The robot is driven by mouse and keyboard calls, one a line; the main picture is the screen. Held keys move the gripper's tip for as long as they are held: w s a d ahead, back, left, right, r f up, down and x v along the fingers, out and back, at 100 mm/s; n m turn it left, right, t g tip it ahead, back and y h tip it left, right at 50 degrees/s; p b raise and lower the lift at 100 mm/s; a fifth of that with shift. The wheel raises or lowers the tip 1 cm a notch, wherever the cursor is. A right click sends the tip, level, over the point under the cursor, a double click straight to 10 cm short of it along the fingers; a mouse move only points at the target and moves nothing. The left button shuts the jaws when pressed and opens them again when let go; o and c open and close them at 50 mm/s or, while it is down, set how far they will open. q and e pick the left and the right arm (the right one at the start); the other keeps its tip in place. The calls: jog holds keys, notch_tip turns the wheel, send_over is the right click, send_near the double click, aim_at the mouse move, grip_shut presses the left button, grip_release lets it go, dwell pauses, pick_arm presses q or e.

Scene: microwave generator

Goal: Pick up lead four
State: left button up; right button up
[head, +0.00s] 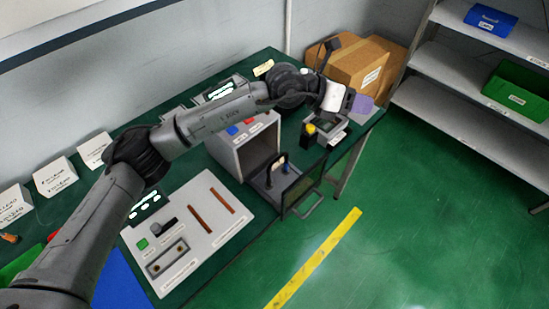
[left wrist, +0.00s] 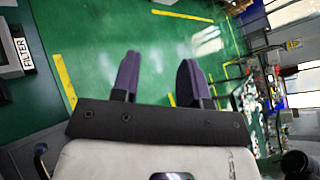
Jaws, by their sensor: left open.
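Several white label cards stand along the wall edge of the green table at the left in the head view, one a white card (head: 55,177) with writing that seems to include "LEAD". The numbers are too small to read, so I cannot tell which marks lead four. A small orange-brown piece (head: 9,238) lies by the leftmost card. My left gripper (head: 356,102) is stretched far right, above the table's right end, away from these cards. Its purple fingers are apart and empty in the left wrist view (left wrist: 159,62), with green floor beyond. My right gripper does not show.
A white panel (head: 215,240) with brown strips lies in front. A small device (head: 318,128) is below my left gripper. A cardboard box (head: 358,68) and shelves (head: 455,72) stand right.

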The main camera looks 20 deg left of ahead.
pick_arm(q)
jog(key=a+f+g+y, duration=0.3)
jog(key=a+f+y, duration=0.4)
jog(key=a+f, duration=0.15)
jog(key=n+g+y, duration=0.2)
jog(key=g+y, duration=0.1)
jog(key=y, duration=0.3)
send_over(278, 157)
notch_tip(278, 157, down, 4)
jog(key=f, duration=0.7)
jog(key=shift+s+d+f, duration=0.15)
jog(key=shift+s, duration=0.1)
jog(key=shift+w+f, duration=0.2)
jog(key=shift+f, duration=2.9)
grip_shut()
